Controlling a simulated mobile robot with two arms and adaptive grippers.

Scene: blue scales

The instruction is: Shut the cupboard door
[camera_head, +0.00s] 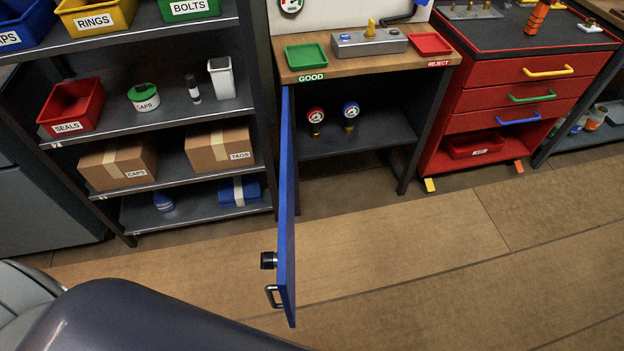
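The blue cupboard door (287,220) stands wide open, swung out from the left side of the cupboard under the wooden bench. I see it nearly edge-on. A metal handle (272,297) and a black knob-like part (268,260) stick out from its left face near the free edge. The open cupboard (365,140) has a dark shelf with a red-rimmed gauge (315,120) and a blue-rimmed gauge (350,115) on it. Neither of my grippers is in view.
A shelf rack (150,121) with bins and boxes stands left of the door. A red drawer cabinet (490,100) stands to the right. The bench top (395,62) holds a green tray (306,56) and a red tray (430,43). The floor (420,260) right of the door is clear.

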